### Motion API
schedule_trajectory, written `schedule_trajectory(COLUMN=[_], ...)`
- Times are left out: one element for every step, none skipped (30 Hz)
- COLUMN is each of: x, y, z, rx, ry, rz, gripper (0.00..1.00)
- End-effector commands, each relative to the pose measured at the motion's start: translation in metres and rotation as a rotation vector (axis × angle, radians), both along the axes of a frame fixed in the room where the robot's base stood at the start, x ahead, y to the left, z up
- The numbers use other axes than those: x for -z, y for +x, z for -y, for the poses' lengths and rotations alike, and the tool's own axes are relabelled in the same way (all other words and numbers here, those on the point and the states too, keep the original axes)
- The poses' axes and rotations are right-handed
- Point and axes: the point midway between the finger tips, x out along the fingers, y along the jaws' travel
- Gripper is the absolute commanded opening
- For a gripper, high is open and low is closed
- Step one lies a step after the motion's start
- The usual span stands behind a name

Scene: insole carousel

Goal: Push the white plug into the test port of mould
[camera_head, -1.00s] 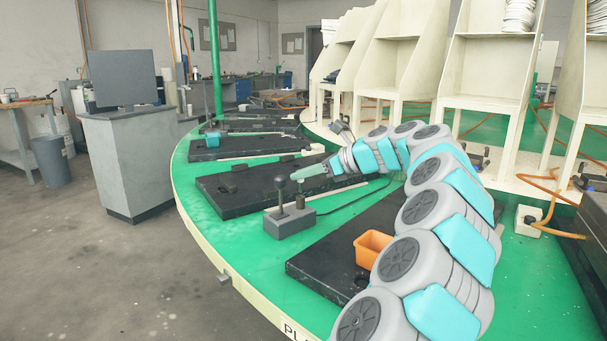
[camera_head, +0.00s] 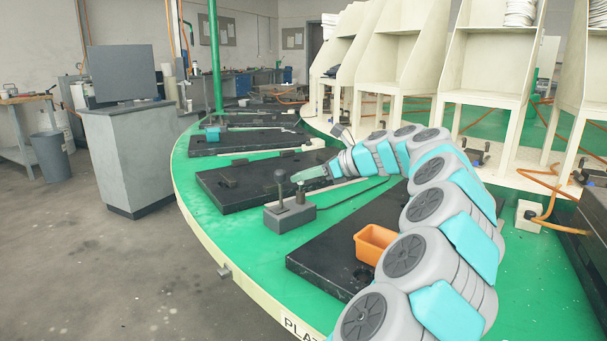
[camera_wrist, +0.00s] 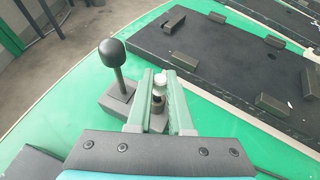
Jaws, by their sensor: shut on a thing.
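My gripper (camera_wrist: 160,80) is shut on the white plug (camera_wrist: 159,80), which shows between the two green fingers in the wrist view. The plug is upright, directly over a dark round post (camera_wrist: 158,97) on a grey block. I cannot tell whether the plug touches the post or how deep it sits. In the head view my gripper (camera_head: 298,179) is just above the same post (camera_head: 300,196), and the plug cannot be made out. The grey block (camera_head: 290,220) also carries a lever with a black knob (camera_head: 280,176). No test port can be clearly identified on the dark mould slab (camera_head: 240,195).
The grey block stands on a round green table (camera_head: 200,205) between dark slabs. An orange bin (camera_head: 373,243) sits on the near slab (camera_head: 325,266). In the wrist view the black lever knob (camera_wrist: 111,52) stands close left of the fingers. A cable runs right from the block.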

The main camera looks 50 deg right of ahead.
Motion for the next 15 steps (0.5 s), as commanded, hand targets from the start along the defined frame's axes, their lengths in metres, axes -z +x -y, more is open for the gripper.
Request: schedule_trajectory(x=[0.001,0.002,0.003,0.003,0.004,0.005,0.005,0.006,0.007,0.008,0.008,0.009,0.010,0.011,0.011], y=[0.000,0.000,0.000,0.000,0.000,0.000,0.000,0.000,0.000,0.000,0.000,0.000,0.000,0.000,0.000], z=[0.000,0.000,0.000,0.000,0.000,0.000,0.000,0.000,0.001,0.001,0.001,0.001,0.001,0.001,0.001], rx=[0.000,0.000,0.000,0.000,0.001,0.001,0.001,0.001,0.001,0.002,0.002,0.002,0.002,0.001,0.001], ry=[0.000,0.000,0.000,0.000,0.000,0.000,0.000,0.000,0.000,-0.001,-0.001,-0.001,-0.001,-0.002,-0.002], rz=[0.000,0.000,0.000,0.000,0.000,0.000,0.000,0.000,0.000,0.000,0.000,0.000,0.000,0.000,0.000], gripper=[0.00,0.00,0.00,0.00,0.00,0.00,0.00,0.00,0.00,0.00,0.00,0.00,0.00,0.00,0.00])
